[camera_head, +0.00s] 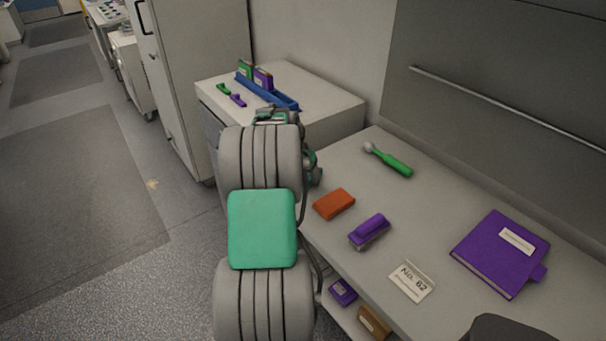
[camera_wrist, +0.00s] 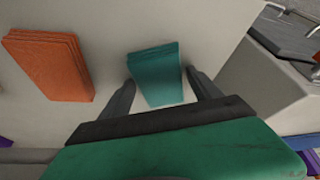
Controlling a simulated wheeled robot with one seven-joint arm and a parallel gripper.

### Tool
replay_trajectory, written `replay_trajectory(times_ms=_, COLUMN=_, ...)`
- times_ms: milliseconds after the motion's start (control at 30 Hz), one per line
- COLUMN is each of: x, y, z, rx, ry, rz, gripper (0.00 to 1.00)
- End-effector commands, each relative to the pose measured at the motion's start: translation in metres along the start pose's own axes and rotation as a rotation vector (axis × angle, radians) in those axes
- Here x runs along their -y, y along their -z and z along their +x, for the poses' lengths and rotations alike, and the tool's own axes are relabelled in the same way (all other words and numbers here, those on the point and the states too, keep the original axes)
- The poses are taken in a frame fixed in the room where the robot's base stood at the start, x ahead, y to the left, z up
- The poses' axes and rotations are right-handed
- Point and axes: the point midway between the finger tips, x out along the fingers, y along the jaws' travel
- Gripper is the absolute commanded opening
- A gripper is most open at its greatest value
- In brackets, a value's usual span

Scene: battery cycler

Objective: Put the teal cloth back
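The teal cloth (camera_wrist: 155,72) is a folded rectangular stack in the middle of the wrist view, on the pale worktop. My gripper (camera_wrist: 159,80) is open, with one dark finger on each side of the cloth's near part. I cannot tell whether the fingertips are beside the cloth or still a little above it. No firm contact shows. In the head view my arm hides the cloth and the fingers.
An orange folded cloth (camera_head: 334,204) lies close by, then a purple stapler-like item (camera_head: 369,231), a card (camera_head: 411,281), a purple binder (camera_head: 500,252) and a green-handled tool (camera_head: 388,160). A white cabinet (camera_head: 330,112) bearing a blue rack (camera_head: 285,100) stands beyond.

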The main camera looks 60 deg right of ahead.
Motion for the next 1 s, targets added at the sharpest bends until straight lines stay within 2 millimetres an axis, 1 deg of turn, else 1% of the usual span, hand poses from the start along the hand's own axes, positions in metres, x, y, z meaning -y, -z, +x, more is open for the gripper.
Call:
replay_trajectory(times_ms=33, x=0.000, y=0.000, z=0.000, rx=0.000, ry=0.000, rz=0.000, gripper=0.78)
replay_trajectory(times_ms=100, x=0.000, y=0.000, z=0.000, rx=0.000, ry=0.000, rz=0.000, gripper=0.83)
replay_trajectory(times_ms=133, x=0.000, y=0.000, z=0.000, rx=0.000, ry=0.000, rz=0.000, gripper=0.85)
replay_trajectory(times_ms=333, x=0.000, y=0.000, z=-0.001, rx=0.000, ry=0.000, rz=0.000, gripper=0.85)
replay_trajectory(times_ms=467, x=0.001, y=0.002, z=-0.008, rx=-0.002, ry=0.001, rz=0.000, gripper=0.85)
replay_trajectory(times_ms=567, x=0.001, y=0.002, z=-0.026, rx=-0.004, ry=0.002, rz=0.001, gripper=0.85)
replay_trajectory(times_ms=800, x=0.001, y=0.002, z=-0.088, rx=-0.004, ry=0.003, rz=0.001, gripper=0.85)
replay_trajectory(times_ms=900, x=0.001, y=0.001, z=-0.108, rx=-0.002, ry=0.002, rz=-0.001, gripper=0.85)
replay_trajectory(times_ms=1000, x=0.001, y=0.002, z=-0.120, rx=-0.002, ry=0.001, rz=0.000, gripper=0.85)
